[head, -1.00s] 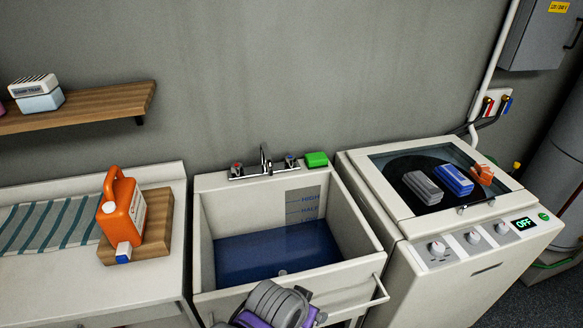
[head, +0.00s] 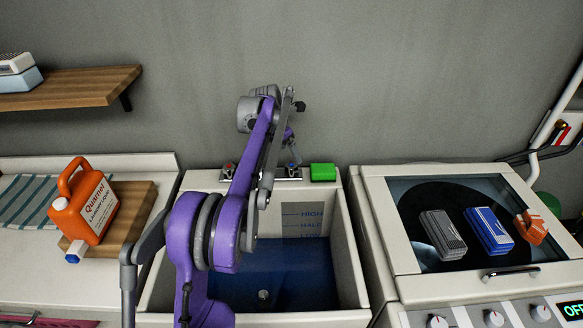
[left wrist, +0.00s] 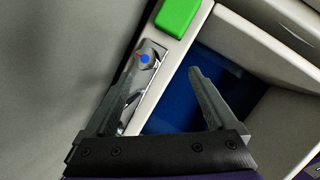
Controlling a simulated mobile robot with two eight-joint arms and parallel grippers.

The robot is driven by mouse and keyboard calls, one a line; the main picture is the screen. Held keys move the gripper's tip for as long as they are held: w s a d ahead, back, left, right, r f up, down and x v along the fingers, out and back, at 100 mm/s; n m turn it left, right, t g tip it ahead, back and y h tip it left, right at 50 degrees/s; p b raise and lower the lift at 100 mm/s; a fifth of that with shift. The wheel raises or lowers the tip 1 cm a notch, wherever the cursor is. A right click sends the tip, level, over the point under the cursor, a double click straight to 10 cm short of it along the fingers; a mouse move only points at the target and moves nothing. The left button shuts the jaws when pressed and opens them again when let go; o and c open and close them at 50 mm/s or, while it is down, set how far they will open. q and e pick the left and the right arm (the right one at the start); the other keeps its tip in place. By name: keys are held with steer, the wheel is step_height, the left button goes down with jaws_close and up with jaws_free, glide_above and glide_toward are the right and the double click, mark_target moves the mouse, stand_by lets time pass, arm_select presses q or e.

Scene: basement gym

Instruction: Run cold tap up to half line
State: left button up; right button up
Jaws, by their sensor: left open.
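The utility sink (head: 345,275) holds blue water (head: 285,268). Its level is by the LOW mark on the scale (head: 302,220), below HALF. The cold tap handle (head: 292,171), marked blue, is at the back rim, right of the spout; the hot handle (head: 228,170), marked red, is to the left. My left gripper (head: 291,142) is above the cold handle. In the left wrist view my left gripper (left wrist: 168,68) is open, with the cold handle (left wrist: 145,59) near its left fingertip; contact cannot be told. My arm hides part of the sink and the spout. My right gripper is not in view.
A green sponge (head: 323,172) sits right beside the cold handle on the rim. An orange Quatnol jug (head: 88,205) stands on a wooden block at left. A washer (head: 376,215) with several blocks on its lid stands at right. A shelf (head: 70,92) is upper left.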

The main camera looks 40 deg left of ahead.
mark_target(291, 165)
arm_select(q)
steer(key=w+a+f, duration=0.1)
steer(key=f, duration=0.2)
steer(key=w+f+n, duration=0.1)
steer(key=w+f, duration=0.1)
steer(key=f, duration=0.2)
steer(key=w+a+f+n, duration=0.1)
steer(key=f, duration=0.3)
steer(key=shift+w+a, duration=0.35)
steer(key=c, duration=1.4)
